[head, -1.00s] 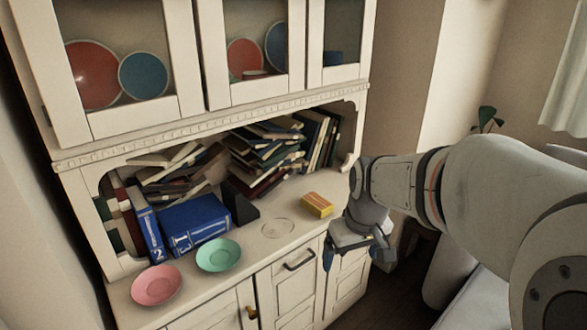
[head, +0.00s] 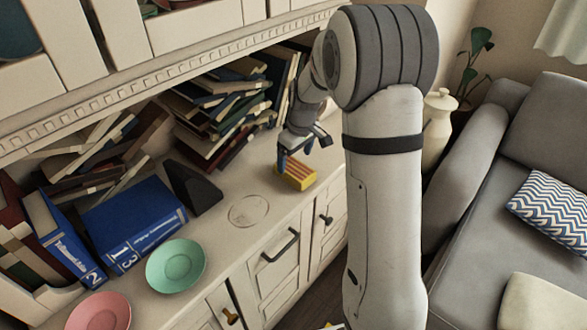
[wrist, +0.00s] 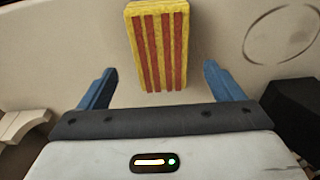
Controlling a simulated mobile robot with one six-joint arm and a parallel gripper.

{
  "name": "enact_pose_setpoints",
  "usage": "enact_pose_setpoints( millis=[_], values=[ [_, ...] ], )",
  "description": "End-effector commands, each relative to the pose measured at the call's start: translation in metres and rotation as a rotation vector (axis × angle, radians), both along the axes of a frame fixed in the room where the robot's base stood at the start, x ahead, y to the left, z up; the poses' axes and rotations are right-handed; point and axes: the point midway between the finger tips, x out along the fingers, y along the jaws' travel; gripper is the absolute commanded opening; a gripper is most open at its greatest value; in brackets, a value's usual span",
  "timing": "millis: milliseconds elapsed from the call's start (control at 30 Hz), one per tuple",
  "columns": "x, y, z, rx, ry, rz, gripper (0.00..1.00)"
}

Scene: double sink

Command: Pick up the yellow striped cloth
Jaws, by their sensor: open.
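The yellow striped cloth (head: 296,177) lies on the cabinet counter near its right end, a small block-like pad with red stripes. In the wrist view the cloth (wrist: 159,45) shows upright at top centre, ahead of the fingers. My gripper (head: 296,154) is just above and behind the cloth in the head view. In the wrist view my gripper (wrist: 158,88) has its two blue fingers spread wide, one to each side of the cloth's near end. Nothing is between the fingertips but the cloth's lower edge, and no contact shows.
A round ring mark (head: 248,211) is on the counter left of the cloth. A green plate (head: 176,265) and a pink plate (head: 100,312) lie farther left. Piled books (head: 215,115) and a black wedge (head: 192,187) stand behind. A sofa (head: 470,200) is at right.

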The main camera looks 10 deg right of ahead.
Motion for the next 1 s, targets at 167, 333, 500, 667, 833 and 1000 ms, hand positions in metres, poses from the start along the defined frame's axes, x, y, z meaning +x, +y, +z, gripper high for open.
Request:
enact_pose_setpoints(
  millis=[167,333,500,667,833,1000],
  values=[
    [0.0,0.001,-0.027,0.0,0.004,-0.003,0.87],
    [0.003,0.002,-0.046,0.0,0.003,-0.005,0.87],
    [0.003,0.001,-0.049,0.0,0.0,-0.007,0.87],
    [0.003,0.0,-0.049,0.0,0.0,-0.008,0.82],
    [0.003,0.0,-0.049,0.0,0.0,-0.008,0.68],
    [0.003,0.0,-0.049,0.0,0.0,-0.009,0.55]
  ],
)
